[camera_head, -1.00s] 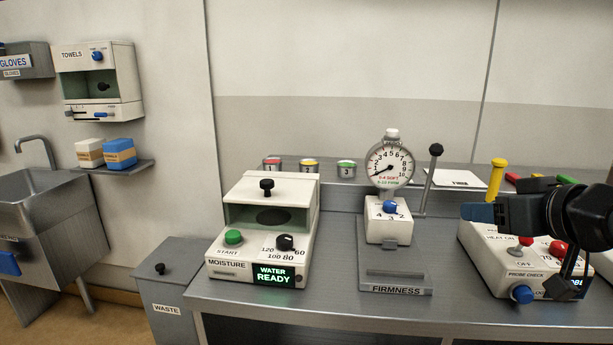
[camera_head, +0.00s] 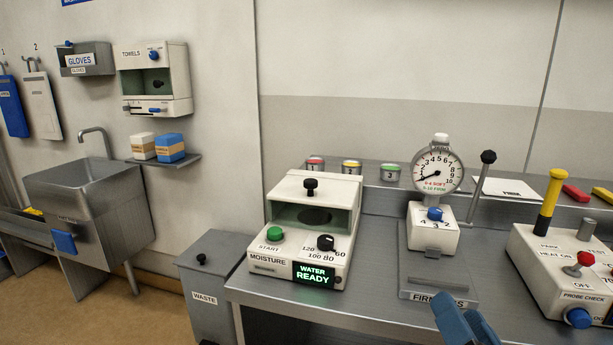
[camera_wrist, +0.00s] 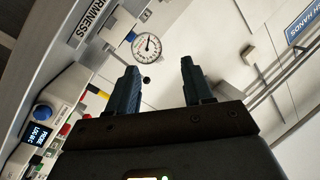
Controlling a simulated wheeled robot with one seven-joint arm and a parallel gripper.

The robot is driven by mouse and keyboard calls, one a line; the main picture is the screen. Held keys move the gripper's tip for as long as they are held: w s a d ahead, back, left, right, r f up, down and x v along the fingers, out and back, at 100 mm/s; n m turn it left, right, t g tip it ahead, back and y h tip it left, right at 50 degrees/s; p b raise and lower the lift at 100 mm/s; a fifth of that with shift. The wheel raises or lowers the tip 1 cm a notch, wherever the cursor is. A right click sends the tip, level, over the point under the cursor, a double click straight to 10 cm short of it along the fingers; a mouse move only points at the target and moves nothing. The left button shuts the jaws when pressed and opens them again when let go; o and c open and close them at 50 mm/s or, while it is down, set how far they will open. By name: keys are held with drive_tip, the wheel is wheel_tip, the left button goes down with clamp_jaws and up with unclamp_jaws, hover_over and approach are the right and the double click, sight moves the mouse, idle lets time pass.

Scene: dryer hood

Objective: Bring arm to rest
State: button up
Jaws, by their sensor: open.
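My gripper (camera_head: 462,322) shows at the bottom edge of the head view, low in front of the firmness tester (camera_head: 432,240). Only its blue fingers show there; the rest of my arm is cut off. In the wrist view my gripper (camera_wrist: 162,85) has its two fingers apart with nothing between them. The firmness dial (camera_wrist: 147,46) appears beyond the fingers, tilted in that view.
The bench (camera_head: 380,312) carries a moisture meter (camera_head: 312,235) reading "WATER READY" and a probe box (camera_head: 565,270) with a yellow handle at the right. A waste bin (camera_head: 210,275) stands left of the bench, with a sink (camera_head: 90,195) farther left. Floor between them is open.

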drive_tip(key=s+a+f+g+h, duration=0.1)
drive_tip(key=s+f, duration=0.4)
drive_tip(key=s, duration=0.3)
drive_tip(key=s+a+f+g, duration=0.1)
drive_tip(key=s+f, duration=0.4)
drive_tip(key=s, duration=0.2)
drive_tip(key=s+d+n, duration=0.2)
drive_tip(key=s+n, duration=0.1)
drive_tip(key=s, duration=0.5)
drive_tip(key=s+d+f+n+g+y, duration=0.1)
drive_tip(key=s+n, duration=0.3)
drive_tip(key=s, duration=0.5)
drive_tip(key=shift+s+d+g, duration=0.2)
drive_tip(key=shift+d+g, duration=0.1)
drive_tip(key=shift+d, duration=0.6)
